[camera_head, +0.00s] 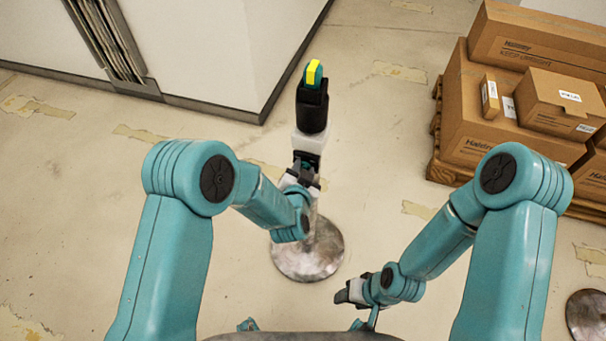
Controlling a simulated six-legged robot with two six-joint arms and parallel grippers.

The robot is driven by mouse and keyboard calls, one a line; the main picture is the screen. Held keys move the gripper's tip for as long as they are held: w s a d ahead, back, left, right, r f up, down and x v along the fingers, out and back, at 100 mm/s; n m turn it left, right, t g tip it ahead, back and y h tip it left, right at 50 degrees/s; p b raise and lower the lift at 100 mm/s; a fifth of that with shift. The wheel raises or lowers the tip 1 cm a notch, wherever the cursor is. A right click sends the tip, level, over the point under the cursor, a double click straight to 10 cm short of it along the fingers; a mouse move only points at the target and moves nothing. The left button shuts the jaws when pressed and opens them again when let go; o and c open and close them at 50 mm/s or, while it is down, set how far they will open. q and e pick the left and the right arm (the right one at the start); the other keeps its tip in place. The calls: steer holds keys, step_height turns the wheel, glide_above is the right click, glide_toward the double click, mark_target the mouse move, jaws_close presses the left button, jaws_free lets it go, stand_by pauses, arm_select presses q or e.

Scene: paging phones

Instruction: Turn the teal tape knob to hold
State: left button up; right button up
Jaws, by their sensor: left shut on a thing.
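The teal knob (312,72) with a yellow strip shows at the top centre of the view. Where the yellow strip points relative to any hold mark cannot be told. The stand under it shows a round metal base (286,262); most of its post is hidden behind my left arm. My right gripper (347,293) is low at centre right, away from the knob, small and seen side-on, so its opening is unclear.
Cardboard boxes (545,48) are stacked on a wooden pallet (442,172) at the upper right. A white wall with a dark base (205,103) stands at the upper left. Another round metal base (588,318) is at the lower right edge. The worn floor between is clear.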

arm_select(q)
steer(key=shift+m+t+y+b, duration=0.5)
steer(key=shift+m+y+b, duration=0.2)
steer(key=shift+m+b, duration=0.55)
steer(key=shift+m, duration=0.35)
steer(key=o, duration=1)
steer(key=shift+c, duration=0.2)
steer(key=v, duration=1.2)
steer(key=shift+p, duration=0.35)
steer(key=shift+d, duration=0.1)
